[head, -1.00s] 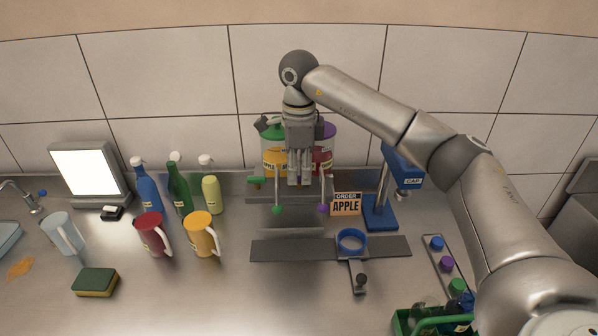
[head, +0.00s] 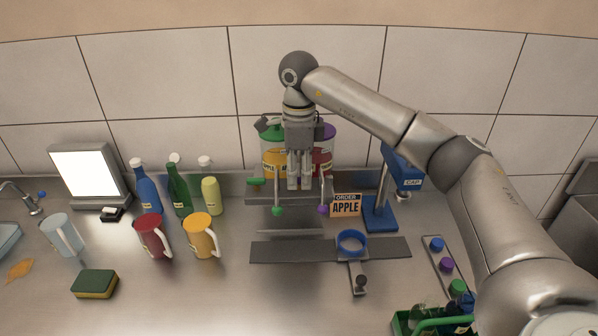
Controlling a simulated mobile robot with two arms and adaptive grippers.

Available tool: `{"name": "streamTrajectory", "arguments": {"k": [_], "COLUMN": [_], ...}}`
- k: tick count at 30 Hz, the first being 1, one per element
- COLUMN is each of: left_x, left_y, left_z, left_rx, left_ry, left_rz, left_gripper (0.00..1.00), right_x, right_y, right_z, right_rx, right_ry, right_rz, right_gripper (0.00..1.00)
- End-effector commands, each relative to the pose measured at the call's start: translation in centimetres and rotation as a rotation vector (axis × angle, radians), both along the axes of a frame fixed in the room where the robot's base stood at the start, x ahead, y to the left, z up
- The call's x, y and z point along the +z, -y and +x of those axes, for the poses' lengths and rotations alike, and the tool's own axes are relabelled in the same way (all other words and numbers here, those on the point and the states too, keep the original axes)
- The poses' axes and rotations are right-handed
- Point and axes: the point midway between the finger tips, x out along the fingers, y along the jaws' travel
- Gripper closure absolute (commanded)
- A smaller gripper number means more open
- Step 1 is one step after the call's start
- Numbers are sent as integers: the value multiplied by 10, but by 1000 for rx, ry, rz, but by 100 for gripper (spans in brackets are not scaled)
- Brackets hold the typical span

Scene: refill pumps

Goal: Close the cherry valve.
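The cherry dispenser (head: 323,160) has a purple lid and red contents and stands against the back wall. Its spout ends in a purple tip (head: 323,209). The cherry valve's handle is not clear, as my gripper stands in front of that area. The apple dispenser (head: 271,158), with a green lid and yellow contents, stands left of it. A green valve handle (head: 257,181) points left from it. My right gripper (head: 299,187) points down in front of the two dispensers, between their spouts. Its fingers are close together, with nothing seen between them. My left gripper is out of view.
An order sign reading APPLE (head: 345,205) and a blue cap press (head: 380,212) stand to the right. A dark rail (head: 290,250) with a blue ring (head: 352,241) lies in front. Bottles and a red pitcher (head: 152,236) and yellow pitcher (head: 201,236) stand left.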

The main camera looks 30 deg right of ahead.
Motion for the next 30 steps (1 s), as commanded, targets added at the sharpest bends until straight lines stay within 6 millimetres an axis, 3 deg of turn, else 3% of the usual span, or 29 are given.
{"name": "streamTrajectory", "arguments": {"k": [5, 13, 18, 30], "left_x": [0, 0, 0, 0], "left_y": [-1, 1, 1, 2], "left_z": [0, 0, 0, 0], "left_rx": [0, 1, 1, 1], "left_ry": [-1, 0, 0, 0], "left_rz": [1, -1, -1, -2], "left_gripper": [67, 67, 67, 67], "right_x": [14, 75, 99, 120], "right_y": [0, 0, 0, 1], "right_z": [1, 1, 1, 0], "right_rx": [1, 0, -1, -1], "right_ry": [3, 4, 4, 1], "right_rz": [1, 2, -1, 0], "right_gripper": [67, 67, 67, 67]}}
